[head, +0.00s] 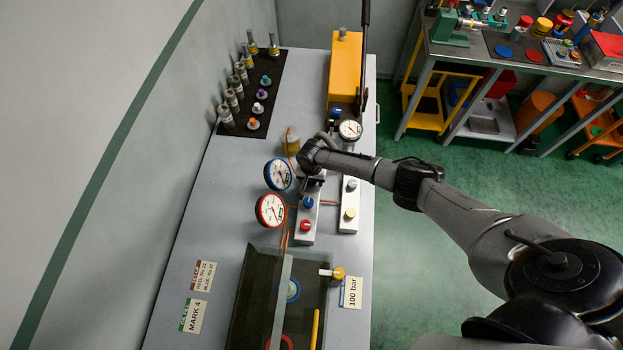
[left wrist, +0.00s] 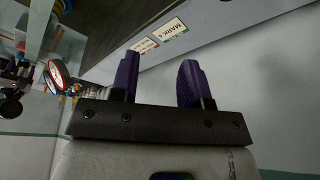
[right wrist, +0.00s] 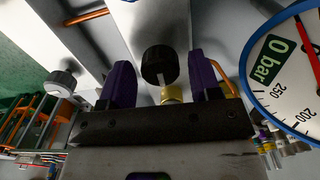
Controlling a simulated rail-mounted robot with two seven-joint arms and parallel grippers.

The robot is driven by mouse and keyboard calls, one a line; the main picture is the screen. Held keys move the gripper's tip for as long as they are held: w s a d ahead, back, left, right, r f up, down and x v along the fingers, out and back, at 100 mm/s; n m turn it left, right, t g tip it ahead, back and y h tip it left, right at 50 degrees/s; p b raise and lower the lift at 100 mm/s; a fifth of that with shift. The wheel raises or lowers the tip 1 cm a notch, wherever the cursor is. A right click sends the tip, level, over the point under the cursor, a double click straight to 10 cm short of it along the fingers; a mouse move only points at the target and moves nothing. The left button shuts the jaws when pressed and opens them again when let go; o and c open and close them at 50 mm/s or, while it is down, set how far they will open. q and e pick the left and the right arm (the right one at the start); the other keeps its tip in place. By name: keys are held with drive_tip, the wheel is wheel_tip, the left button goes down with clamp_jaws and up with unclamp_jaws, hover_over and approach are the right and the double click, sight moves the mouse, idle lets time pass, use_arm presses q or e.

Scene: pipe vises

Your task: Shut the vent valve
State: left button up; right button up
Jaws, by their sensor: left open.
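In the right wrist view a black round knob (right wrist: 160,64) on a brass stem (right wrist: 172,94) stands between the purple fingers of my right gripper (right wrist: 162,76). Those fingers are open, with a small gap on each side of the knob. No label shows on the knob, so I cannot tell for certain that it is the vent valve. In the head view my right gripper (head: 311,184) is over the valve blocks, and my arm hides what lies beneath it. My left gripper (left wrist: 158,72) is open and empty in the left wrist view; it is out of the head view.
A blue-rimmed gauge (head: 278,174) and a red-rimmed gauge (head: 270,210) stand close left of my right gripper. Blue (head: 308,203) and red (head: 305,225) knobs sit just in front. A yellow pump (head: 344,70) stands behind; a clear-walled tray (head: 253,270) is in front.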

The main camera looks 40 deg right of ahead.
use_arm(q)
drive_tip(key=shift+a, duration=0.1)
use_arm(e)
drive_tip(key=c, duration=0.8)
use_arm(q)
drive_tip(key=shift+r, duration=0.1)
